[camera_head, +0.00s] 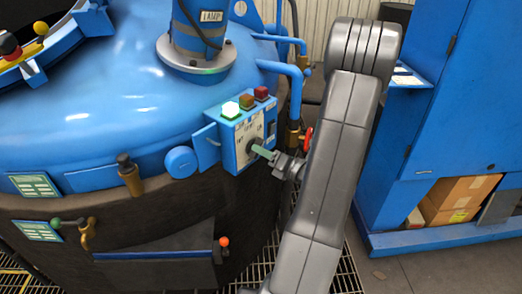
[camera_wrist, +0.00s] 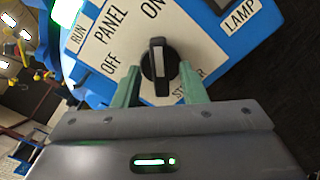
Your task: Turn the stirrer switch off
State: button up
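The stirrer switch is a black rotary knob (camera_wrist: 160,66) on a white label plate, with its bar upright in the wrist view. A white mark at its upper end points toward the ON print; OFF is printed to its left. Partly hidden STIRRER lettering lies beside it at lower right. My gripper (camera_wrist: 160,88) has its two green fingers apart, one on each side of the knob's lower part, with small gaps seeming to show. In the head view, my gripper (camera_head: 262,152) is at the front of the blue control box (camera_head: 228,148), and its finger hides part of the knob.
A green lamp (camera_head: 230,110) glows on the box top beside an amber and a red one. A blue pipe (camera_head: 285,70) and a red valve handle (camera_head: 307,137) are close to the right. A blue cabinet (camera_head: 410,160) stands farther right, with grated floor between.

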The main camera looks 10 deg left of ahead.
jog(key=shift+w+a, duration=0.35)
jog(key=shift+a, duration=0.3)
jog(key=shift+c, duration=0.5)
grip_shut()
jog(key=shift+n+b, duration=0.3)
jog(key=n+b, duration=1)
jog(key=n, duration=0.1)
jog(key=n+b, duration=0.6)
jog(key=shift+s+a, duration=0.1)
jog(key=shift+s, duration=0.15)
jog(key=shift+n, duration=0.3)
